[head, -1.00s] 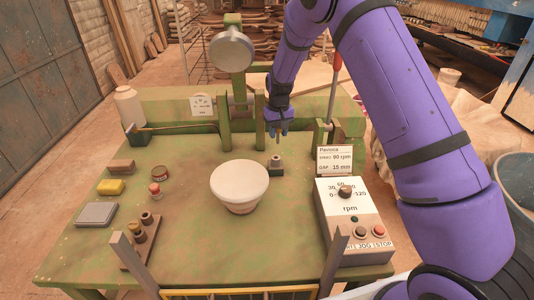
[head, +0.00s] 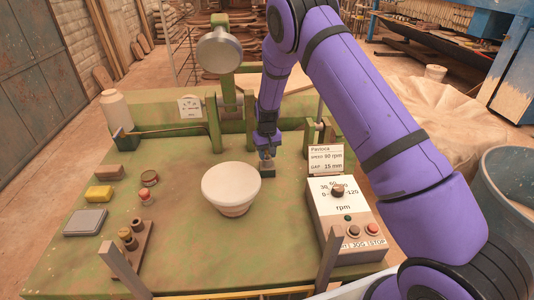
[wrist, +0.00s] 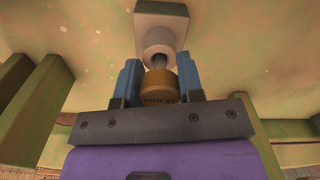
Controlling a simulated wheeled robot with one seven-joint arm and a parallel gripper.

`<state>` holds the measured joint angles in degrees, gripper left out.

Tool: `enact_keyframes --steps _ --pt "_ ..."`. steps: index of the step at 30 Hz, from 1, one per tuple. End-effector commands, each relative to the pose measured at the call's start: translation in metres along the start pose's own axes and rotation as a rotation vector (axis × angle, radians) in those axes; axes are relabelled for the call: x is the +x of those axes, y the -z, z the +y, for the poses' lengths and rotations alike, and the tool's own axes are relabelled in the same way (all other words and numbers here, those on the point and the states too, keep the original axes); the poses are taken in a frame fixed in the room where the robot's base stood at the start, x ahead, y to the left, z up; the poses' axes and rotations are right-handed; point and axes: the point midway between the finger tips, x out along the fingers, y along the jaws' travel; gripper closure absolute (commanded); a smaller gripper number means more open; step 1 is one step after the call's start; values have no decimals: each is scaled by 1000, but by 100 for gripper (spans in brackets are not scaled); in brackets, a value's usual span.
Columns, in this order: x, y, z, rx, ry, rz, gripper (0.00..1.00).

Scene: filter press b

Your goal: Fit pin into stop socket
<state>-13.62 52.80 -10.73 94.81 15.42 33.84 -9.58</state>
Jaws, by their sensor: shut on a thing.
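My gripper (wrist: 159,82) is shut on the pin (wrist: 159,86), with a blue finger on each side of its brass-coloured, lettered head. The pin's thin grey shaft points toward the stop socket (wrist: 160,38), a pale round collar on a square block. The shaft's end appears at the collar's mouth in the wrist view; I cannot tell how deep it is. In the head view my gripper (head: 267,154) is right above the socket (head: 267,170), behind the white bowl, and hides the pin.
The white bowl (head: 231,187) stands close in front of the socket. Green posts (head: 214,125) rise at the bench's back. The control box (head: 345,220) and sign (head: 326,159) are to the right. A rack with knobs (head: 128,245) and small blocks lie left.

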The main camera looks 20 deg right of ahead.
Motion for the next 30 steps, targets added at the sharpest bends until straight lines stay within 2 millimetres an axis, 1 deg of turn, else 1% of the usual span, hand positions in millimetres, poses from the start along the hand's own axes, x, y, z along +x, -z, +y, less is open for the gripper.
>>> enact_keyframes --steps 8,9,11,12,20,23,26,30 --pt "1 0 0 0 0 0 91" --pt "2 0 0 0 0 0 63" --pt "2 0 0 0 0 0 49" --pt "2 0 0 0 0 0 40" --pt "1 0 0 0 0 0 40" --pt "-3 0 0 0 0 1 40" --pt "-13 1 0 0 1 2 40" --pt "-39 1 0 0 1 4 40"
